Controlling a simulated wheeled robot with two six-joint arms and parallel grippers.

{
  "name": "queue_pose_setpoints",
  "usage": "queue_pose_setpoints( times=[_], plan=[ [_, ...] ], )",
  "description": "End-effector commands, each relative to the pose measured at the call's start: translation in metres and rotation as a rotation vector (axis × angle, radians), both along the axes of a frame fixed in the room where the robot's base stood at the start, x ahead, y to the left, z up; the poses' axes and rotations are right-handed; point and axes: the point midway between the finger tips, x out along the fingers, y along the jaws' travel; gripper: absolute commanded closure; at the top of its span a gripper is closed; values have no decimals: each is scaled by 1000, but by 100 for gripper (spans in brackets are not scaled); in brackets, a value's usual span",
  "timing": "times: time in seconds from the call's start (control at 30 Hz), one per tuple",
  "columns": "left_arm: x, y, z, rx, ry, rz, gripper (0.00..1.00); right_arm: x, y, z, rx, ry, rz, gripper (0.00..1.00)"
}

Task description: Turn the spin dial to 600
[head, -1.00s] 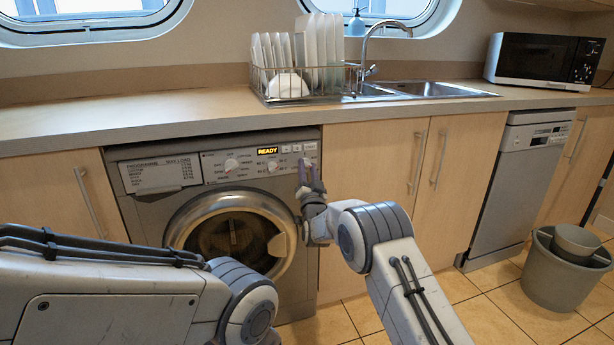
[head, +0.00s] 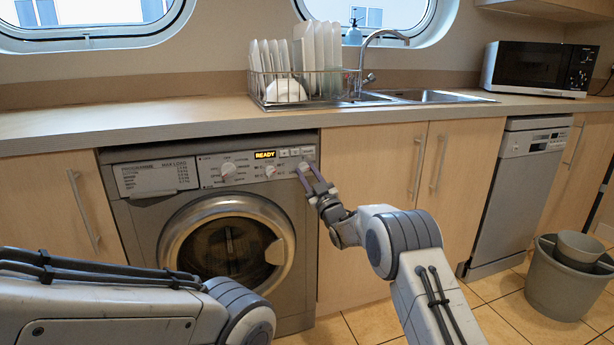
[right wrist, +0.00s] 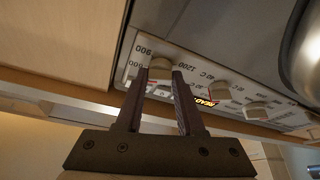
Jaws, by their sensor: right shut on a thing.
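The washing machine (head: 140,215) stands under the counter with its round door shut. The spin dial (right wrist: 161,64) is the rightmost knob on its panel in the head view, with 600, 900 and 1200 printed around it in the right wrist view. My right gripper (head: 307,170) is at that dial, and its two fingers (right wrist: 163,73) close around the knob from both sides. The fingers partly hide the dial, and I cannot tell its pointer's setting. The display (head: 265,154) reads READY. My left arm shows at lower left, but its gripper is out of view.
Two other dials, a middle one (head: 269,171) and a left one (head: 228,170), sit on the same panel. The counter (head: 180,114) overhangs just above it. A cupboard door (head: 365,180) is to the right. A grey bucket (head: 560,290) stands on the floor at far right.

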Motion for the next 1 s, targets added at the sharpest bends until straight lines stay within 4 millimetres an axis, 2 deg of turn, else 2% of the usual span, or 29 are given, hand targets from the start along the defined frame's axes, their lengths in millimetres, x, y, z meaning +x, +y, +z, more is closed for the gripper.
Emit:
queue_pose_setpoints(
  times=[0.3,0.77,0.8,0.83,0.87,1.0],
  plan=[
    [0,0,-2,0,0,0,50,0,0,-2,-87,-21,1,100],
    [0,0,-2,0,0,0,50,0,0,-2,-95,-24,1,100],
    [0,0,-2,0,0,0,50,0,0,-2,-95,-25,1,48],
    [0,0,-2,0,0,0,50,0,0,-2,-95,-25,1,36],
    [0,0,-2,0,0,0,50,0,0,-2,-94,-25,0,33],
    [0,0,-2,0,0,0,50,0,0,-1,-93,-27,0,33]
  ],
)
